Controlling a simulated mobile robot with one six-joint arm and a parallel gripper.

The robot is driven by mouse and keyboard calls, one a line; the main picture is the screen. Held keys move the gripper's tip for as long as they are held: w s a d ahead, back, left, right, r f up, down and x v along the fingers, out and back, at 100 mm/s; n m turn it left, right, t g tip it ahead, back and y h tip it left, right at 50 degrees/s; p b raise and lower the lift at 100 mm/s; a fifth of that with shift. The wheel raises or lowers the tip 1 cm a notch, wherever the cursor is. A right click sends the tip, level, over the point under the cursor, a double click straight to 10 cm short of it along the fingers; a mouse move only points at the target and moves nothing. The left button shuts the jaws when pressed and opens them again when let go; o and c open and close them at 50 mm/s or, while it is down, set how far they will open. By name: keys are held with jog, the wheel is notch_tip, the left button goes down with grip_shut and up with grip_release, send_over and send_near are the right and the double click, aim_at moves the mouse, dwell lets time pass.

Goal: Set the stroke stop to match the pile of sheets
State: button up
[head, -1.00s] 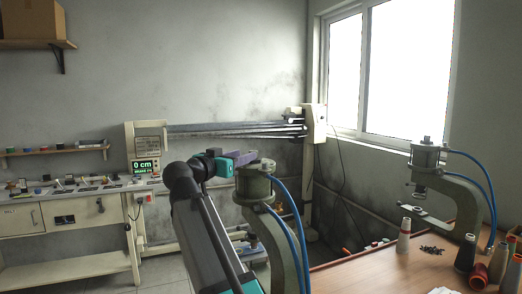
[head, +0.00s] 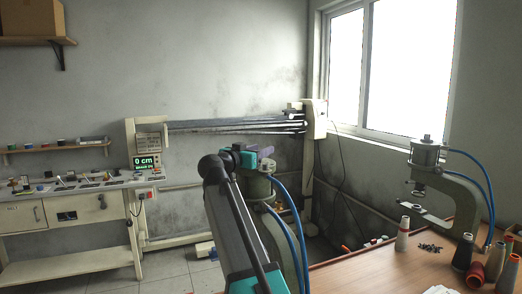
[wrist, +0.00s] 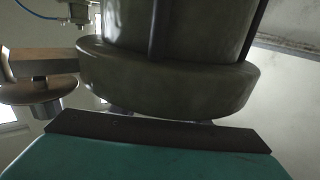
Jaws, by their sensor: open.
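Two grey-green pneumatic presses with blue hoses show in the head view. The near press (head: 258,186) stands behind my arm, its head partly covered. The far press (head: 427,158) stands on the wooden table by the window. My gripper (head: 266,153) is at the top of the near press; it is open, and nothing shows held in it. In the wrist view a large grey-green cylinder with a thick flange (wrist: 170,78) fills the space just beyond my teal gripper body. A metal disc on a stem (wrist: 30,92) shows at left. I cannot make out the stroke stop or the pile of sheets.
The wooden table (head: 375,268) holds thread cones (head: 402,234) and a patch of small dark pieces (head: 430,248). A workbench (head: 65,192) with small tools and a green display (head: 147,161) reading 0 cm stands at left. Floor shows between bench and table.

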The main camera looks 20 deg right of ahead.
grip_shut()
